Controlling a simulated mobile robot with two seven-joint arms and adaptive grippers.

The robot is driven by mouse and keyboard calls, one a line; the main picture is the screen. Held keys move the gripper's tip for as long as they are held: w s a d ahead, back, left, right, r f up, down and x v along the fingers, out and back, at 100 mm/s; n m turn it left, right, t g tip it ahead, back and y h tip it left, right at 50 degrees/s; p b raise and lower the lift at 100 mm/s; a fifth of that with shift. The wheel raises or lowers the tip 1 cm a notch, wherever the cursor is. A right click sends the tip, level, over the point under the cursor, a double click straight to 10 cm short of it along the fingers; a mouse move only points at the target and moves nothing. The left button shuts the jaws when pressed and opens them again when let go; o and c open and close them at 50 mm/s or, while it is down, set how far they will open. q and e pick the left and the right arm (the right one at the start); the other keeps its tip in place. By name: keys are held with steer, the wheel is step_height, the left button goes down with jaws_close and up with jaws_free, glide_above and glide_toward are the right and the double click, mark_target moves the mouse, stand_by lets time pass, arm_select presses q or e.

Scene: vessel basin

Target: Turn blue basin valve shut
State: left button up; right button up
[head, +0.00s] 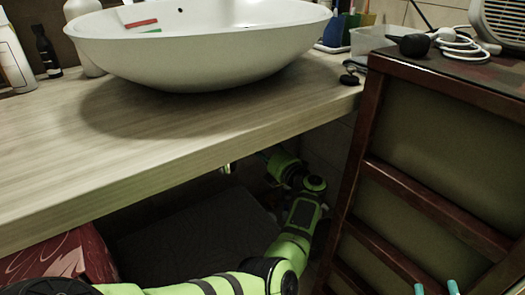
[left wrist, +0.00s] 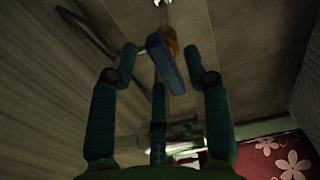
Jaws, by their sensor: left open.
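The blue valve handle (left wrist: 166,62) shows in the left wrist view as a slanted blue bar, with an orange-brown body (left wrist: 171,40) behind it. My left gripper (left wrist: 160,65) is open, its teal fingers spread on both sides of the handle and a third finger below. I cannot tell whether any finger touches the handle. In the head view, my left arm reaches under the countertop, whose edge partly hides the gripper; the handle is not visible there. The white basin (head: 200,45) stands on the counter. Two teal fingertips of my right gripper (head: 436,287) show at the bottom right.
The wooden countertop (head: 60,140) lies above my left arm. A dark red wooden frame (head: 365,130) stands to its right, with a white cable (head: 460,45) on top. A red floral item (head: 70,260) is at lower left. Bottles (head: 45,50) stand at the back left.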

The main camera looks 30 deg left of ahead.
arm_select(q)
steer(key=s+d+n+b, duration=0.4)
steer(key=d+n+b, duration=0.2)
steer(key=n+b, duration=1.2)
steer(key=w+a+r+m+p, duration=0.2)
steer(key=r+m+p, duration=0.3)
steer(key=m+p, duration=0.4)
steer(key=w+a+r+m+p, duration=0.2)
steer(key=a+r+m+p, duration=0.2)
steer(key=m+p, duration=0.5)
steer(key=shift+w+r+m+p, duration=0.15)
steer(key=shift+r+m+p, duration=0.25)
steer(key=shift+p, duration=0.45)
